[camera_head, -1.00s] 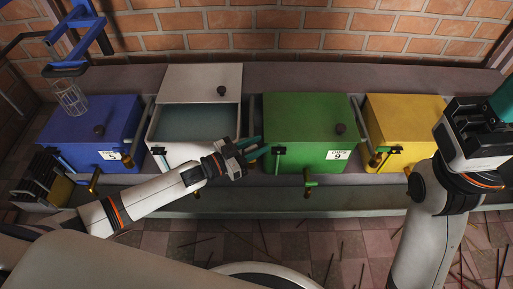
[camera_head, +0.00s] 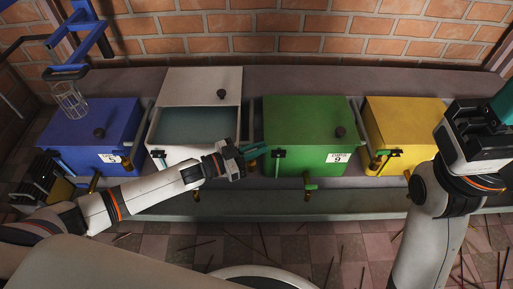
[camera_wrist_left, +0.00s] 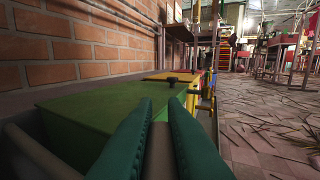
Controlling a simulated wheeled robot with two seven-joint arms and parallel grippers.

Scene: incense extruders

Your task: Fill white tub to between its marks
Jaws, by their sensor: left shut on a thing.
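The white tub (camera_head: 152,127) stands between the blue and green tubs, its lid (camera_head: 200,83) raised at the back. Blue-grey liquid (camera_head: 195,124) shows inside; I cannot make out any level marks. My left gripper (camera_head: 256,151) is at the gap between the white and green tubs, near the pipe and valve there. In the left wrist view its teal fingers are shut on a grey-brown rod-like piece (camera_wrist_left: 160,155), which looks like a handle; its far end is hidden. My right gripper (camera_head: 500,108) is at the right edge, its fingers partly cut off.
The blue tub (camera_head: 80,140), green tub (camera_head: 300,120) and yellow tub (camera_head: 405,115) have closed lids. Black levers and brass taps stick out along the fronts. A trough ledge (camera_head: 360,200) runs below. A blue frame with a wire cage (camera_head: 70,98) hangs at upper left. A brick wall stands behind.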

